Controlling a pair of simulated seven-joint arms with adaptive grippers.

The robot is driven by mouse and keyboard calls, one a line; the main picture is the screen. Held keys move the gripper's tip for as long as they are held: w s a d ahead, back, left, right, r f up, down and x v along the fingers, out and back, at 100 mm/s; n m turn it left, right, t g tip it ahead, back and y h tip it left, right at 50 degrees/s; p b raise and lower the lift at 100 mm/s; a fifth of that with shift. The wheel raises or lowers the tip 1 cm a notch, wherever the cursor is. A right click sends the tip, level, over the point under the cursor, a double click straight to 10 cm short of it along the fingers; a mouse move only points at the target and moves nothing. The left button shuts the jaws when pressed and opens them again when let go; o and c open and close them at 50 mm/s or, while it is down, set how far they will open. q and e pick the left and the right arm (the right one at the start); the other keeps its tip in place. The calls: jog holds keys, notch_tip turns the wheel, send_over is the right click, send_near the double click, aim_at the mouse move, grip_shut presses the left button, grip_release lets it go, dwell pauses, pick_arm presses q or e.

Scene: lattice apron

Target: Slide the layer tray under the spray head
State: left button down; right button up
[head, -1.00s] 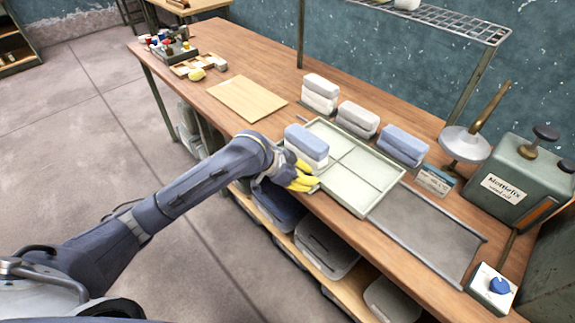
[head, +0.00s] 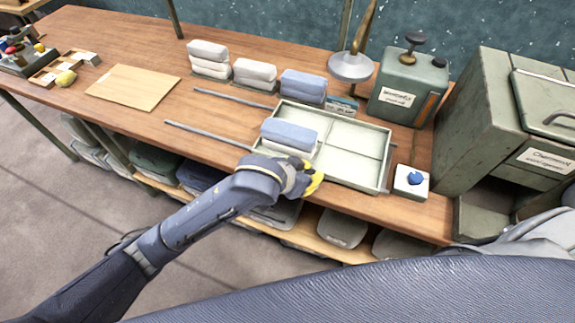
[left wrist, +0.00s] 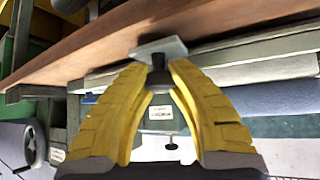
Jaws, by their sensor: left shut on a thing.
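The pale green layer tray (head: 352,182) has divided compartments and sits on metal rails (head: 210,132) along the bench's near side. A blue cloth bundle on a white one (head: 290,133) lies in its left part. The spray head (head: 350,67), a grey disc with a brass handle, stands behind the tray; I cannot tell how much of it overhangs. My left gripper (head: 316,180) is at the tray's near wall. The left wrist view shows its yellow fingers shut on a dark knob (left wrist: 160,82). My right gripper is out of view.
Folded stacks (head: 254,72) stand behind the rails. A green labelled tank (head: 408,85), a white box with a blue knob (head: 411,182) and a green cabinet (head: 480,120) stand to the right. A wooden board (head: 134,88) lies left. The left rails are bare.

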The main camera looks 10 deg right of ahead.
aim_at(327, 176)
pick_arm(q)
jog(key=shift+s+d+r, duration=0.35)
jog(key=shift+s+d, duration=0.05)
jog(key=shift+d, duration=0.35)
jog(key=shift+s+d+r, duration=0.3)
jog(key=shift+s+d, duration=0.05)
jog(key=shift+d, duration=0.35)
jog(key=c, duration=1.4)
grip_release()
jog(key=shift+d+f, duration=0.1)
jog(key=shift+c, duration=0.2)
jog(key=o, duration=0.3)
jog(key=shift+s+f, duration=0.1)
jog(key=shift+f, duration=0.15)
jog(key=shift+o, duration=0.2)
jog(key=shift+a, duration=0.2)
jog(key=v, duration=1.2)
jog(key=shift+s+d, duration=0.1)
